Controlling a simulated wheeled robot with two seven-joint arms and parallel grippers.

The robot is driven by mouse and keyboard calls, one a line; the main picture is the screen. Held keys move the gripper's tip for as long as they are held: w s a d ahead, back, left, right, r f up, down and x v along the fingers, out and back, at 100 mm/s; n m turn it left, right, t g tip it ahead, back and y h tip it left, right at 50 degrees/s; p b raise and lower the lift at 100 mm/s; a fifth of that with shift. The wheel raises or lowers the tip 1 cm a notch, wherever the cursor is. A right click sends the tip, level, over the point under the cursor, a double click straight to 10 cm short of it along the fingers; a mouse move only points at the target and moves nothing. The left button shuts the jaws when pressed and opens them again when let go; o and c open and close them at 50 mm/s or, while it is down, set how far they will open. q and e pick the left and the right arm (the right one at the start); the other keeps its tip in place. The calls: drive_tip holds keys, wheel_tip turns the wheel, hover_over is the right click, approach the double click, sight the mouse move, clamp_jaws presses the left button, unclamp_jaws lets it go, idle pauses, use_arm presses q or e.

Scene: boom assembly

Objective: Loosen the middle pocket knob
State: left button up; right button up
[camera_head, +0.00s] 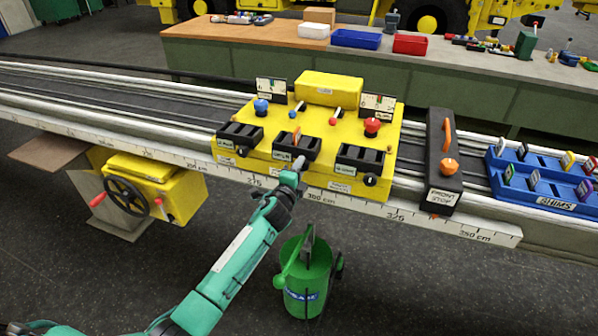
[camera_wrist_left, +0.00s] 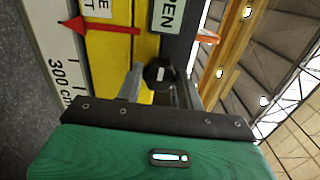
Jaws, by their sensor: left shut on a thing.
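The yellow carriage (camera_head: 325,125) sits on the rail with three black pockets along its front. The middle pocket (camera_head: 296,145) has a white label and an orange piece in it. My left gripper (camera_head: 299,164) is at the front of the middle pocket and hides its knob in the head view. In the left wrist view, the black middle knob (camera_wrist_left: 158,74) with a white mark is between the fingers of my left gripper (camera_wrist_left: 157,82), which is shut on it. My right gripper is not in view.
The left pocket's knob (camera_head: 242,151) and the right pocket's knob (camera_head: 370,180) flank the gripper. A black stop (camera_head: 442,165) with an orange knob and a blue shim tray (camera_head: 545,180) are to the right. A green bucket (camera_head: 306,285) stands below the rail.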

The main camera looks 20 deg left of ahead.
use_arm(q)
drive_tip(key=shift+d+f+n+p, duration=0.15)
drive_tip(key=shift+n+p, duration=0.1)
drive_tip(key=shift+n, duration=3.95)
drive_tip(key=shift+d+f+n+p, duration=0.1)
drive_tip(key=shift+n+p, duration=0.1)
drive_tip(key=shift+n, duration=4)
drive_tip(key=o, duration=1)
drive_tip(key=shift+c, duration=0.2)
